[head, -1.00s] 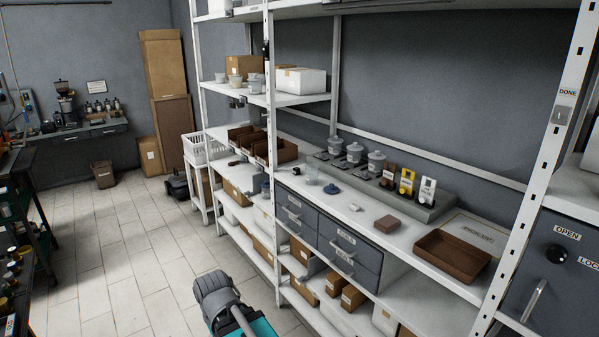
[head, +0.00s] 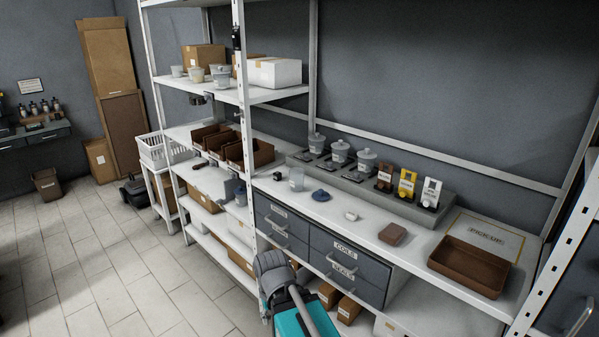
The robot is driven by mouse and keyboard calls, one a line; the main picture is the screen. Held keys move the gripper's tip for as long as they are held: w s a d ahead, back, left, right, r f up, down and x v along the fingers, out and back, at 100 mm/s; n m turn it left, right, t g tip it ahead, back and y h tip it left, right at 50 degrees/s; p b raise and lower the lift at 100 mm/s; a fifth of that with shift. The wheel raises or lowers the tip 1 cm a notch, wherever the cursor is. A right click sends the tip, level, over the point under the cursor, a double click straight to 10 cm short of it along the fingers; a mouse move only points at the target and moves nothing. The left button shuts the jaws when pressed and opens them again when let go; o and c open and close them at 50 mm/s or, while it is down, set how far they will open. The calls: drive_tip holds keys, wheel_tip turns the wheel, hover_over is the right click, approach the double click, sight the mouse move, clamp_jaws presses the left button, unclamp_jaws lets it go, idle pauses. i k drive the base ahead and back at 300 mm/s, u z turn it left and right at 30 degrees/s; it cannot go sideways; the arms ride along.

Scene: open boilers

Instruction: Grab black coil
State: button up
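I cannot make out a black coil in the head view. A grey drawer unit (head: 383,273) sits under the shelf's worktop. One upper drawer (head: 325,243) has a label that appears to read "COILS", and it is shut. The drawer below it (head: 325,265) has a label that looks like "SEALS" and is also shut. Two more drawers stand to their left, also shut. The insides of the drawers are hidden. My folded grey arm shows at the bottom centre, in front of the drawer unit. My gripper is not visible.
The worktop holds a brown tray (head: 470,267) by a pick-up mark, a brown block (head: 392,234), a small white piece (head: 351,216), a blue lid (head: 320,196) and a clear cup (head: 296,180). Brown bins (head: 250,155) stand further left. The tiled floor (head: 120,270) at left is open.

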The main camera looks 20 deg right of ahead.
sight(277, 176)
drive_tip(key=z, duration=0.25)
drive_tip(key=i, duration=1.1)
drive_tip(key=u, duration=0.35)
